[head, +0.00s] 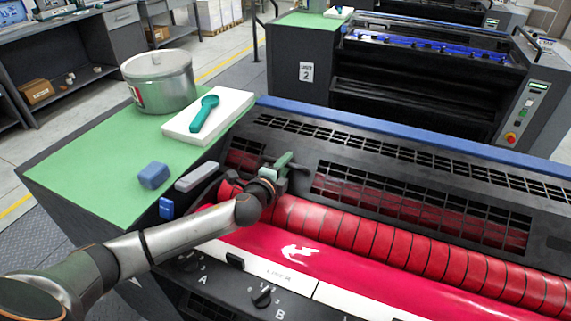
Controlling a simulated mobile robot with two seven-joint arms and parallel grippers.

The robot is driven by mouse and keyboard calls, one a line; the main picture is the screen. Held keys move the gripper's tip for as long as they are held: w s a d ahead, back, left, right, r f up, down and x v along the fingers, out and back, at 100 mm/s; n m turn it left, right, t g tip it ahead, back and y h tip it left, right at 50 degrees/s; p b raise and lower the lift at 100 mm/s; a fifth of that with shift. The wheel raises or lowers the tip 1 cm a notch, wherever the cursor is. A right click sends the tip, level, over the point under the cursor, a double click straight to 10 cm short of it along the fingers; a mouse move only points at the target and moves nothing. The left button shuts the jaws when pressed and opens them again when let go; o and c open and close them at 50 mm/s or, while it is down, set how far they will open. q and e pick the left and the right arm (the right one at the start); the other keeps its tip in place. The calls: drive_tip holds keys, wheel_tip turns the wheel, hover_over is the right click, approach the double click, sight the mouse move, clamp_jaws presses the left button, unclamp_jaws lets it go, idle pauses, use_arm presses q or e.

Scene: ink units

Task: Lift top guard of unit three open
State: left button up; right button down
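The near ink unit has a black slotted top guard (420,178) along its upper side, below a blue bar (400,134). The guard lies sloping across the unit, and red shows through its slots. No number shows on this unit. My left gripper (289,164) is at the left part of the guard, beside a small dark piece between two slotted areas. Its fingers are small and partly hidden, so I cannot tell whether they are open or shut, or touch the guard. My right gripper is not in view.
Red rollers (390,240) run below the guard. A green-topped side surface (95,180) holds a metal pot (160,82), a white pad with a teal tool (203,113) and a blue block (154,175). Unit 2 (306,72) stands behind, across a grey floor.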

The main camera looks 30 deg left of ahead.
use_arm(q)
drive_tip(key=shift+c, duration=0.2)
clamp_jaws()
idle(1.1)
